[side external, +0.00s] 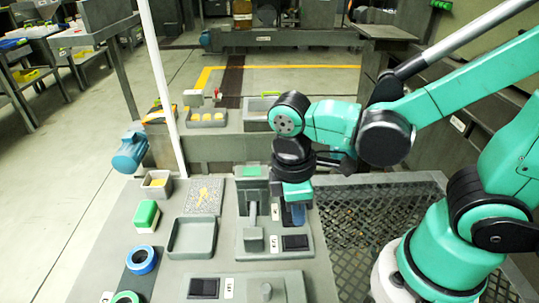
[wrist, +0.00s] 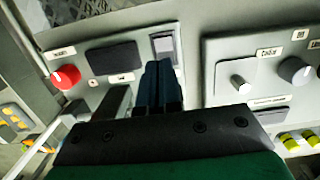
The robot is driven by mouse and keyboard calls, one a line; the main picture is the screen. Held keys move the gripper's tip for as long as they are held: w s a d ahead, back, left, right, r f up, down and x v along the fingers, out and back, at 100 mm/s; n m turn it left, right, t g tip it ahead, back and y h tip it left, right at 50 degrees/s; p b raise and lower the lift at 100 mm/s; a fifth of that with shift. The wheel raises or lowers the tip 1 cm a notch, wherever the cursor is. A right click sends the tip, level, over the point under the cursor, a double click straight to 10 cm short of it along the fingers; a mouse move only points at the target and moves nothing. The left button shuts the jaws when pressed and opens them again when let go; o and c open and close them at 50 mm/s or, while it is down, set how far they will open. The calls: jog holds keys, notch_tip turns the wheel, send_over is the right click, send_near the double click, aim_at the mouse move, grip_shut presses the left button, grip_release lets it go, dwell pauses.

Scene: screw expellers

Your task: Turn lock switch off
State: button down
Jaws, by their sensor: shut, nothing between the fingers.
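My gripper (side external: 298,216) points down over the grey control panel (side external: 244,245) in the side view. Its dark fingers are shut with nothing between them, as the wrist view (wrist: 156,68) also shows. Just beyond the fingertips in the wrist view is a pale rectangular switch (wrist: 163,45) in a recess; contact cannot be told. A red knob (wrist: 66,77) sits at the left of the same panel, with a black display (wrist: 114,55) between. A grey lever (side external: 253,214) stands left of my gripper in the side view. The labels are too small to tell which control is the lock switch.
A second panel in the wrist view carries a large grey knob (wrist: 295,70) and a small pale knob (wrist: 240,83). An empty grey tray (side external: 191,251), a green block (side external: 146,215) and a blue tape roll (side external: 142,260) lie left of the panel.

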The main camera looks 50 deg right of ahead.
aim_at(291, 240)
jog(key=shift+s+d+f, duration=0.1)
jog(key=shift+s+f, duration=0.05)
jog(key=shift+f, duration=1.05)
jog(key=shift+s+d+f, duration=0.1)
jog(key=shift+f, duration=1.1)
jog(key=shift+f, duration=0.15)
jog(key=shift+w+a, duration=0.55)
jog(key=shift+r, duration=0.2)
notch_tip(291, 240, up, 14)
jog(key=w+a, duration=0.1)
jog(key=shift+w+f, duration=0.15)
